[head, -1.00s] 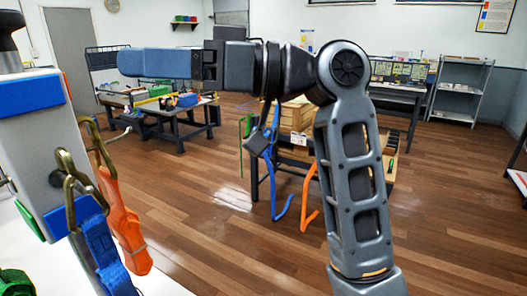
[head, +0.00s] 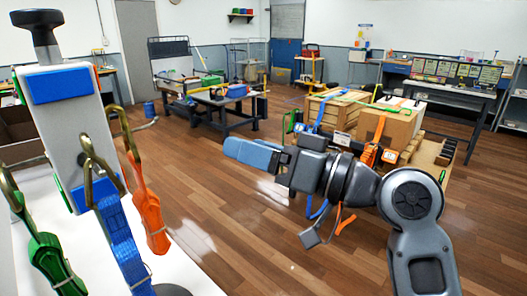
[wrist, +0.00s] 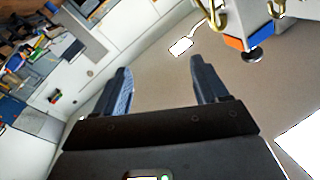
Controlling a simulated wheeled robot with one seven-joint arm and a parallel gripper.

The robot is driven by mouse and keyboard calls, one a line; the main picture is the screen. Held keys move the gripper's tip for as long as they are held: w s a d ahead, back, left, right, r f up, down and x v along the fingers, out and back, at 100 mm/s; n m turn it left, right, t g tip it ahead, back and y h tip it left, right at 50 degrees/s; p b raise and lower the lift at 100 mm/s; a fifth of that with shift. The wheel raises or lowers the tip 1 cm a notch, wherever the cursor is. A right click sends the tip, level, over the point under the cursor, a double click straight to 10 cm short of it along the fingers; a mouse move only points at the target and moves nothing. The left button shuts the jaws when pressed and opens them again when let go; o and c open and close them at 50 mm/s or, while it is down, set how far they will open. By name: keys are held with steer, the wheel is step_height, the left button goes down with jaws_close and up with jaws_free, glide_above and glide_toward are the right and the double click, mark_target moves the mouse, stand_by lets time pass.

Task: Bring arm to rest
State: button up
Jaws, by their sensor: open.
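My gripper (head: 252,155) is in the middle of the head view, its blue fingers pointing left over the open floor. My arm bends down from it to the lower right. In the wrist view my gripper (wrist: 160,68) shows its two fingers apart with nothing between them. It is clear of the hanging straps and of the crates behind it.
At left, a grey post (head: 62,150) carries hooks with a green strap (head: 48,258), a blue strap (head: 122,245) and an orange strap (head: 150,215). Strapped crates (head: 388,125) stand behind my arm. A workbench (head: 225,105) is farther back. Floor between is clear.

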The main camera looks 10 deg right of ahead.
steer(key=shift+d+f, duration=0.1)
steer(key=shift+f, duration=0.2)
steer(key=s+d+f+m+t+h, duration=0.2)
steer(key=s+d+f+m+h, duration=0.25)
steer(key=s+f, duration=0.5)
steer(key=s+d+f+m+t+h, duration=0.1)
steer(key=s+d+f+m+h, duration=0.4)
steer(key=f, duration=0.7)
steer(key=s+d+n+h, duration=0.3)
steer(key=s+n+h, duration=0.1)
steer(key=s, duration=2.1)
steer(key=shift+s+d+r+n+g, duration=0.2)
steer(key=shift+s+r+n+g, duration=0.1)
steer(key=shift+r+n+g, duration=0.1)
steer(key=shift+h, duration=0.25)
